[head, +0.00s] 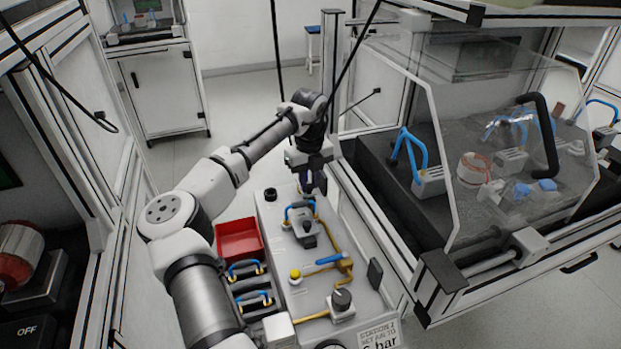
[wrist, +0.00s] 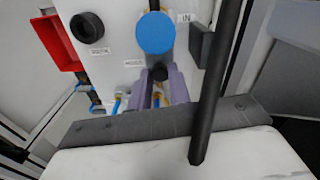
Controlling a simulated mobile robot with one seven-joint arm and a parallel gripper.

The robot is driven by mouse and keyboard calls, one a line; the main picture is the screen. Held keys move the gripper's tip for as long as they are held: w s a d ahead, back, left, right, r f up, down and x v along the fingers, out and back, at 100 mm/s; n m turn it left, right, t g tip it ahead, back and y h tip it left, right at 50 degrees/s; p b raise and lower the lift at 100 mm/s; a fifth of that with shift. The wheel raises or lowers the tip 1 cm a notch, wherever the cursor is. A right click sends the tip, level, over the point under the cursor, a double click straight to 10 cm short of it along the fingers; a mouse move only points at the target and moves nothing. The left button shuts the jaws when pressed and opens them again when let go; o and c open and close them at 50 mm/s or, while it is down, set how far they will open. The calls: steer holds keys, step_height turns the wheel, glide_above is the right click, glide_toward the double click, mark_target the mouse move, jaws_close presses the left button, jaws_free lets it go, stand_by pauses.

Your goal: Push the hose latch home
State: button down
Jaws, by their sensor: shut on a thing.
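My gripper (head: 313,184) points down over the far end of the white test bench (head: 268,228). In the wrist view its grey-purple fingers (wrist: 160,80) close at a blue round-faced part (wrist: 155,34) with a dark stub below it. I cannot tell whether this part is the hose latch, as the fingers hide where they meet it. In the head view a grey block with a blue looped hose or handle (head: 300,206) stands on the bench, just in front of the fingers. Whether the fingers touch it is unclear.
A red bin (head: 239,238) and a rack of blue-handled parts (head: 250,280) stand left of the block. Yellow pipes, a blue lever (head: 330,259) and a black knob (head: 342,299) lie nearer. A clear-guarded cell (head: 500,140) is close on the right.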

mark_target(309, 185)
steer(key=shift+w+r, duration=0.1)
steer(key=c, duration=1.3)
jaws_free()
step_height(309, 185, up, 14)
steer(key=shift+f+b, duration=0.15)
steer(key=shift+b, duration=0.25)
